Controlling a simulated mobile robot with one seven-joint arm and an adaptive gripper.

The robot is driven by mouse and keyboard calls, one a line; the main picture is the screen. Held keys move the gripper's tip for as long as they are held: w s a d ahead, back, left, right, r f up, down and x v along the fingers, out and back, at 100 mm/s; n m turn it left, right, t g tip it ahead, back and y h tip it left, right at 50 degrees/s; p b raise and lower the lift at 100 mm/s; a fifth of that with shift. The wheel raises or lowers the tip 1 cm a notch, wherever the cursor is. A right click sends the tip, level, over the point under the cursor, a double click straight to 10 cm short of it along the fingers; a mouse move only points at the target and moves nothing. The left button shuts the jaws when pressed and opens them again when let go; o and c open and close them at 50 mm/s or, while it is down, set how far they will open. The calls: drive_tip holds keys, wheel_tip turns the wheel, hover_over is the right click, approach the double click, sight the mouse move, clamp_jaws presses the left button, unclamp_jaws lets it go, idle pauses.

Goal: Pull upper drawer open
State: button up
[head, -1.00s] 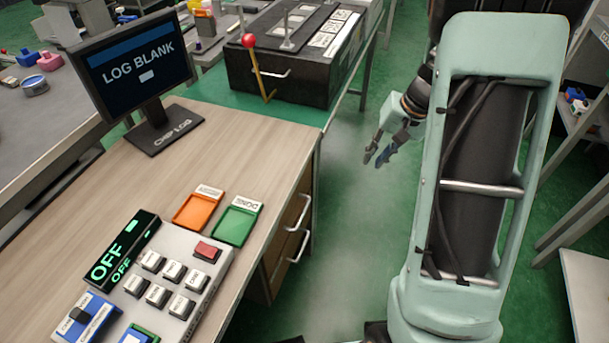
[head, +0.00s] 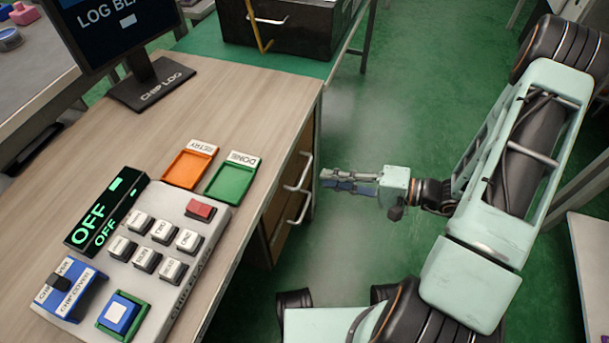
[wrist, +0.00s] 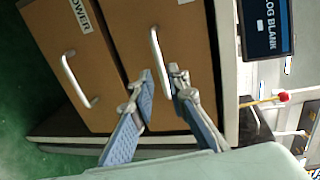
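The upper drawer (wrist: 160,25) is a brown front in the desk's side, with a pale bar handle (wrist: 157,52). In the head view the upper handle (head: 303,172) is at the desk's right side, just left of my gripper (head: 322,178). In the wrist view my gripper (wrist: 160,75) is open and empty, its fingers pointing at the drawer front. The upper handle's near end appears in line with the gap between the fingertips; I cannot tell whether they touch. The upper drawer looks shut.
The lower drawer (wrist: 65,55), with its own handle (wrist: 78,80), is beside it in the tilted wrist view. The desk top (head: 235,105) carries a button panel, trays and a monitor (head: 105,25). Green floor (head: 395,115) is clear right of the desk.

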sight(304, 174)
drive_tip(key=b+x, duration=0.1)
drive_tip(key=x, duration=0.6)
drive_tip(key=shift+w+a+f, duration=0.1)
drive_tip(key=shift+a, duration=0.3)
drive_tip(key=shift+c, duration=0.3)
clamp_jaws()
drive_tip(key=shift+d, duration=0.1)
drive_tip(key=f+b+v, duration=0.2)
drive_tip(key=v, duration=1)
drive_tip(key=d+f+b+v, duration=0.1)
drive_tip(key=f+b+v, duration=0.1)
drive_tip(key=v, duration=1.1)
drive_tip(key=shift+f, duration=0.65)
drive_tip(key=shift+o, duration=0.3)
unclamp_jaws()
